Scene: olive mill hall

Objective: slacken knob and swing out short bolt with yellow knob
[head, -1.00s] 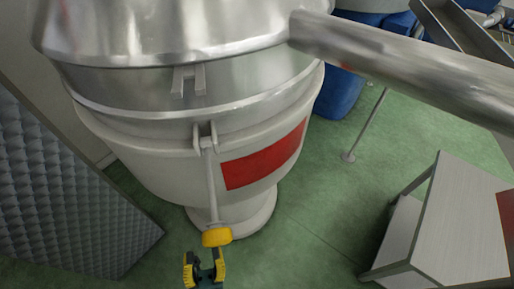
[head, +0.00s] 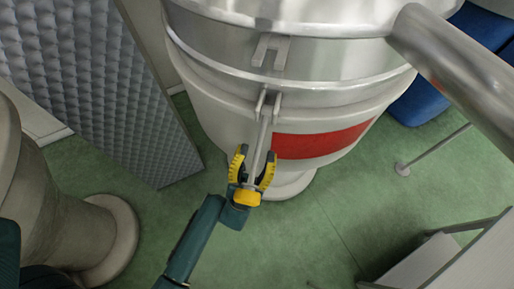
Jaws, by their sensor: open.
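The short bolt (head: 259,143) hangs down and outward from a two-eared bracket (head: 268,104) on the side of the pale metal vessel. Its yellow knob (head: 246,198) is at the lower end. A forked lug (head: 270,50) on the lid's band above stands empty. My gripper (head: 253,166) is open, with its yellow-and-black fingers on either side of the bolt shaft, just above the knob. Whether the fingers touch the shaft cannot be told.
A red panel (head: 318,142) is on the vessel right of the bolt. A thick metal pipe (head: 460,70) crosses the upper right. A dimpled grey panel (head: 105,80) stands at left. A pale table (head: 450,255) is at lower right. Green floor (head: 290,240) is clear below the vessel.

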